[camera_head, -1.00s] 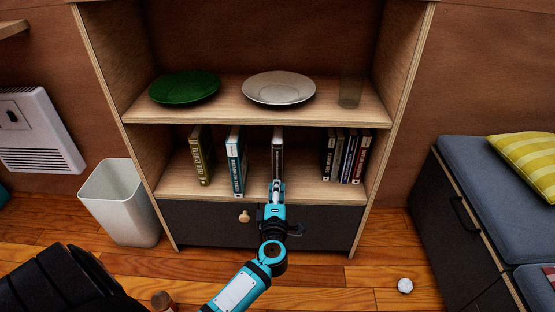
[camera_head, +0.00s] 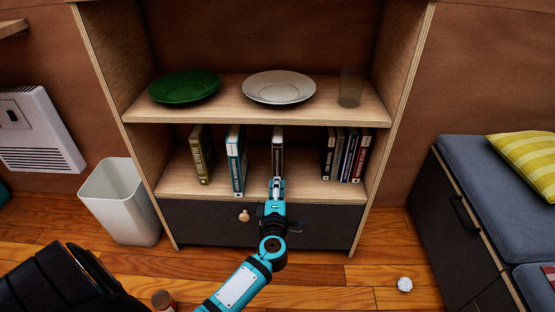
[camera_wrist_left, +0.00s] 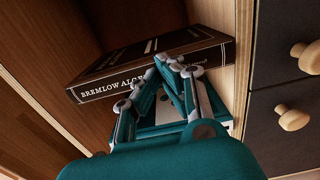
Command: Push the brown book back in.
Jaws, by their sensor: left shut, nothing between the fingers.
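The brown book (camera_head: 278,150) stands upright, apart from the others, on the lower open shelf (camera_head: 310,189) of the cabinet. Its dark spine faces out, and its lower part is hidden behind my left gripper (camera_head: 277,182). In the left wrist view the book (camera_wrist_left: 110,84) shows a dark brown spine with white lettering. There my left gripper (camera_wrist_left: 174,64) is shut and empty, with its fingertips at the spine. I cannot tell whether they touch it. My right gripper is not in view.
An olive book (camera_head: 201,155) and a teal-and-white book (camera_head: 236,160) stand to the left. Several books (camera_head: 346,155) stand at the right. A green plate (camera_head: 184,87), a pale plate (camera_head: 279,88) and a glass (camera_head: 350,88) are on the shelf above.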

